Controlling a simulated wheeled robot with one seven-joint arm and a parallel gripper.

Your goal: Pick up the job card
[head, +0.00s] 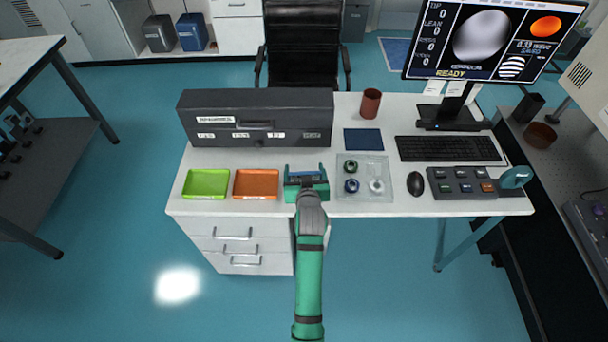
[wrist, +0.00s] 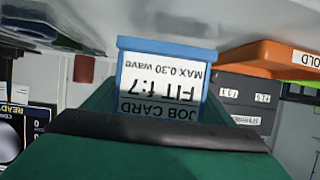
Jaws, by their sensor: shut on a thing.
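The job card (wrist: 163,82) is a white card with a blue edge and black print, upside down in the wrist view. The print reads "JOB CARD", "FIT f:7" and "MAX 0.30 wave". My gripper (wrist: 155,128) is shut on it, and its dark jaw hides the end of the card nearest the camera. In the head view my gripper (head: 306,182) is over the front of the white desk, between the orange tray and the clear tray. Only a little blue of the card shows there, and its height above the desk is hard to tell.
A green tray (head: 206,184) and an orange tray (head: 256,184) lie to the left. A dark case (head: 255,105) stands behind. A clear tray (head: 346,206) with small parts, a mouse (head: 414,184) and a keyboard (head: 447,149) are to the right. A blue pad (head: 363,139) lies behind.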

